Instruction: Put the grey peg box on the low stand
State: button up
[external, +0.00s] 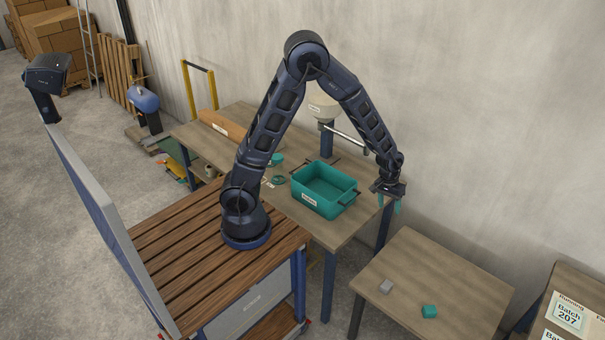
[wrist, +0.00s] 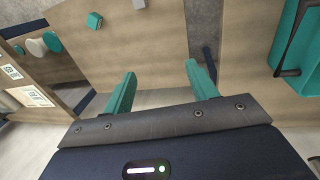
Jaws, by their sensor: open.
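A small grey block (external: 386,287), which looks like the grey peg box, sits on the lower wooden table (external: 450,285) near its left edge. It also shows at the top edge of the wrist view (wrist: 139,4), partly cut off. I cannot tell for sure which surface is the low stand; the lower table is the lowest one near the block. My gripper (external: 389,203) is open and empty, with teal fingers pointing down, in the air above and behind that table. The fingers also show in the wrist view (wrist: 160,80), apart from the block.
A teal block (external: 429,312) sits right of the grey one. A teal bin (external: 325,185) with dark handles stands on the higher workbench (external: 345,228), left of my gripper. Boxes labelled Batch 207 (external: 568,312) are at the right. The lower table's middle is clear.

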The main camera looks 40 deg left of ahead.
jog(key=s+a+r+t, duration=0.2)
jog(key=a+r, duration=1.8)
jog(key=a, duration=0.1)
jog(key=s+a+r+t+y, duration=0.1)
jog(key=s+a+r, duration=0.3)
jog(key=s+a, duration=0.4)
jog(key=s+a+r+t+y, duration=0.1)
jog(key=s+a+r, duration=0.3)
jog(key=s+a, duration=0.3)
jog(key=shift+s+a+t, duration=0.3)
jog(key=shift+s+a, duration=0.05)
jog(key=shift+a, duration=0.6)
